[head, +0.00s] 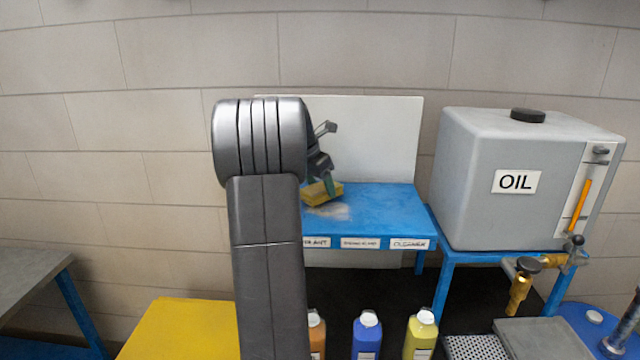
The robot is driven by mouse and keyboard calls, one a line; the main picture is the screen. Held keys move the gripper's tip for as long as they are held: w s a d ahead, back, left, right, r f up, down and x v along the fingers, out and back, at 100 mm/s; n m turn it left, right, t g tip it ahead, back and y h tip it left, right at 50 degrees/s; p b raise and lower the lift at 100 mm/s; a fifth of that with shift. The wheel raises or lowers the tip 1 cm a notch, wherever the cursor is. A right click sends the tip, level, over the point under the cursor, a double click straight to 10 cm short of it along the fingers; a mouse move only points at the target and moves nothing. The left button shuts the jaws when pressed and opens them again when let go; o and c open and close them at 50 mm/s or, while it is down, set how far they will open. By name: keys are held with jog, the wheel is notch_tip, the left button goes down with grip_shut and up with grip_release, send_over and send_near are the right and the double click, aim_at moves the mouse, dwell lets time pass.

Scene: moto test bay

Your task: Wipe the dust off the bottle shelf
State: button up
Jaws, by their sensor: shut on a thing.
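The bottle shelf (390,208) is a blue surface with a white back panel and labels along its front edge. A pale dust patch (330,211) lies on its left part. My gripper (329,187) is shut on a yellow sponge (316,194), which is at the shelf top just behind the dust patch. I cannot tell for certain whether the sponge touches the surface. My arm hides the shelf's left end and part of the left label.
An orange bottle (316,336), a blue bottle (367,338) and a yellow bottle (421,337) stand below in front of the shelf. A grey oil tank (475,190) with a brass tap (520,288) stands at the right. The shelf's right part is clear.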

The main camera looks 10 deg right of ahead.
jog(key=shift+f, duration=0.75)
jog(key=shift+b, duration=0.3)
